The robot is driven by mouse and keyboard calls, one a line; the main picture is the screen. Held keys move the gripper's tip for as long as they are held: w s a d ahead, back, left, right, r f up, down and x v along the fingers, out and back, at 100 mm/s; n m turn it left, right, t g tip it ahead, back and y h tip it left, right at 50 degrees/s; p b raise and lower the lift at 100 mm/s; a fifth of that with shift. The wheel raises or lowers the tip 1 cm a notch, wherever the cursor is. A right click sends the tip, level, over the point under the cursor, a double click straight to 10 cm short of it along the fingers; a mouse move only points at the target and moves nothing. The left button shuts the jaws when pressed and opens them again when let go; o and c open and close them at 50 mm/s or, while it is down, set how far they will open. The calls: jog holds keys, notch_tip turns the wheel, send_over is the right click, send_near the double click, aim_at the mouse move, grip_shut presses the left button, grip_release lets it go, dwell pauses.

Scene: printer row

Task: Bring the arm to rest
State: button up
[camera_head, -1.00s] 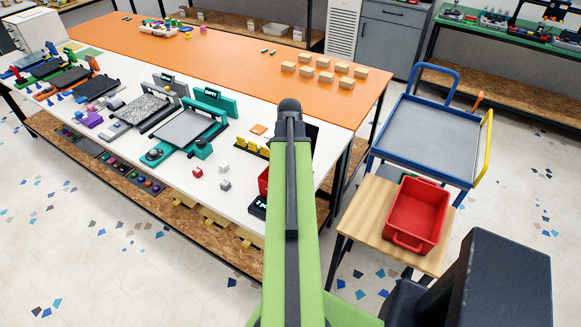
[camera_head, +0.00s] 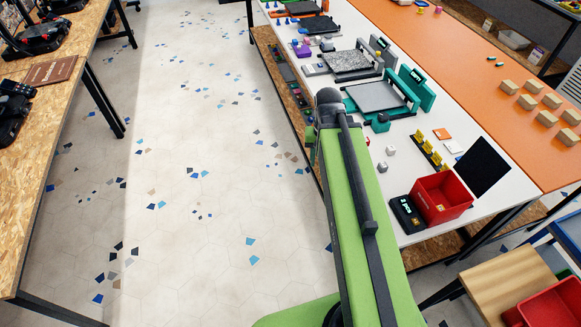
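My green and dark grey arm (camera_head: 362,215) stands in the lower middle of the head view. Its rounded dark upper end (camera_head: 328,97) shows in front of the near edge of the white worktop (camera_head: 415,150). My gripper cannot be made out; the arm's end hides what lies beyond it. Whether the gripper is open or shut, or holds anything, does not show.
Printers such as the teal one (camera_head: 385,97) line the white worktop right of my arm. A red bin (camera_head: 443,198) and a black scale (camera_head: 406,214) stand nearer. A wooden bench (camera_head: 60,150) is at left. Open tiled floor (camera_head: 200,180) lies between.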

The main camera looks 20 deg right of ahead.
jog(key=a+n, duration=0.4)
jog(key=a, duration=0.8)
jog(key=shift+w+a, duration=0.15)
jog(key=shift+a, duration=0.05)
